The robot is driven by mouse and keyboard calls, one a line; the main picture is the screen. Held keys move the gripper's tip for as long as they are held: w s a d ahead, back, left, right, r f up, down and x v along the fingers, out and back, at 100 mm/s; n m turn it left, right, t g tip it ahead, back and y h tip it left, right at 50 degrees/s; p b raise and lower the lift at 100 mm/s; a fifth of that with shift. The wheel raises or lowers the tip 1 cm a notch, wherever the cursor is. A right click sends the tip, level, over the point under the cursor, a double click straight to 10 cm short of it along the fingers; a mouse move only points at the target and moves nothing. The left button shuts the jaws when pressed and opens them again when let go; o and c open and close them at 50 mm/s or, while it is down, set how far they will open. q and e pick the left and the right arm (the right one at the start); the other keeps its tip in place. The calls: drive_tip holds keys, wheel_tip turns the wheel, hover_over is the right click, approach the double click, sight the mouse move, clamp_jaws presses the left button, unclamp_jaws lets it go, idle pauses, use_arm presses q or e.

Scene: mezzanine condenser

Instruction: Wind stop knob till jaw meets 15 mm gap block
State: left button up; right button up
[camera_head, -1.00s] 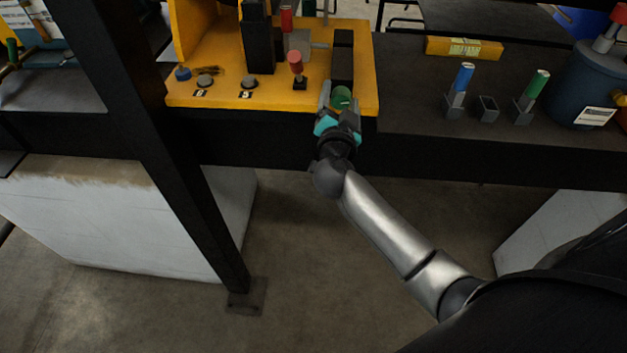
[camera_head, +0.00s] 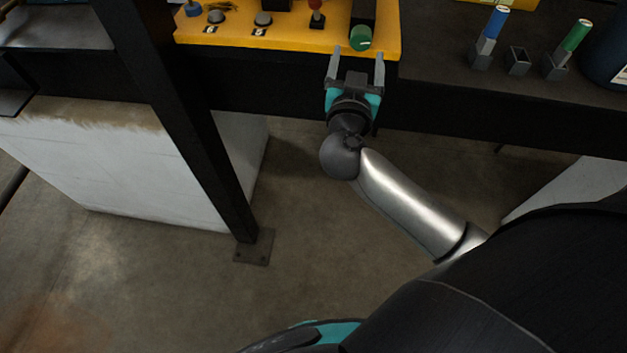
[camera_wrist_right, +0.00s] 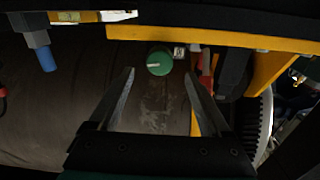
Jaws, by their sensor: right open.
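The green round knob (camera_head: 361,38) sits on the front of the yellow fixture (camera_head: 240,37), at the end of a dark block. In the right wrist view the knob (camera_wrist_right: 159,63) shows a white line on its face. My right gripper (camera_head: 356,54) is open and empty just in front of the knob. Its two fingers point toward the knob, one to each side, apart from it. The jaw and a 15 mm gap block cannot be made out; the upper part of the fixture is cut off in the head view. My left gripper is not seen.
A red-topped lever (camera_head: 316,14) and dark buttons (camera_head: 263,19) stand left of the knob. Blue (camera_head: 496,22) and green (camera_head: 575,36) handled pieces stand in holders at right, with an empty holder (camera_head: 517,61) between. A black post (camera_head: 180,120) rises at left.

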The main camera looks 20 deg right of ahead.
drive_tip(key=v, duration=0.9)
drive_tip(key=a+f+n+y+b, duration=0.2)
drive_tip(key=f+y+b, duration=0.1)
drive_tip(key=f, duration=0.6)
drive_tip(key=w+a+f+n+t+y+b, duration=0.1)
drive_tip(key=a+f+n+y+b, duration=0.1)
drive_tip(key=f, duration=0.7)
drive_tip(key=w+a+f+n+t+y+b, duration=0.1)
drive_tip(key=f+n+y+b, duration=0.2)
drive_tip(key=f, duration=0.6)
drive_tip(key=shift+w+a+f+n+y+b, duration=0.3)
drive_tip(key=shift+a+f+n+b, duration=0.1)
drive_tip(key=shift+n+b, duration=0.35)
drive_tip(key=shift+t, duration=0.3)
